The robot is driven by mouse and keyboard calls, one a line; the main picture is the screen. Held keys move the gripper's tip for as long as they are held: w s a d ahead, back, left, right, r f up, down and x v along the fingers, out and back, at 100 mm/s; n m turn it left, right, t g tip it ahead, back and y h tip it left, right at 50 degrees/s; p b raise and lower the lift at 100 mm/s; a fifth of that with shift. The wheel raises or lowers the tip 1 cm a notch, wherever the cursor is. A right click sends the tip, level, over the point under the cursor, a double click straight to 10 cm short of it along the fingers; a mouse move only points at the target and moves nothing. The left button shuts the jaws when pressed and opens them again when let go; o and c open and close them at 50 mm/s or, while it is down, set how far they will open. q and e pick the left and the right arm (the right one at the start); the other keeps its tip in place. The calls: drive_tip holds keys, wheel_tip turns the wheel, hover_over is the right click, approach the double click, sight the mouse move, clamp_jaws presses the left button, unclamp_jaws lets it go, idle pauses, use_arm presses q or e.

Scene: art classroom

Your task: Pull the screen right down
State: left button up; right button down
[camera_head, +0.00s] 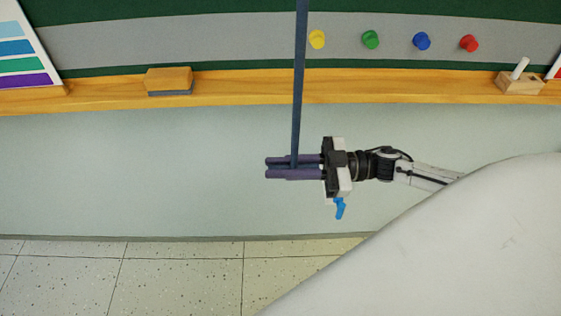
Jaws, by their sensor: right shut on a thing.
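A long dark blue strap (299,85) hangs down from the top edge of the head view. It runs in front of the green board and ends at my right gripper (280,167). The gripper's purple fingers point left and are shut on the strap's lower end, in front of the pale wall. The fingers hide part of the strap's end. The strap is almost upright, with a slight tilt. The screen itself cannot be made out; the strap's upper end is out of the picture. My left gripper is not in view.
Behind the strap is a green board with a grey band (180,42) and coloured magnets (421,41). A wooden ledge (240,89) below it holds an eraser (168,79) and a small wooden block with chalk (519,83). The speckled tiled floor (180,275) looks clear.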

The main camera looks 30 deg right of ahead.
drive_tip(key=shift+s, duration=0.1)
drive_tip(key=c, duration=1.8)
unclamp_jaws()
drive_tip(key=shift+r, duration=0.1)
drive_tip(key=shift+o, duration=0.2)
drive_tip(key=v, duration=1)
drive_tip(key=shift+d, duration=0.15)
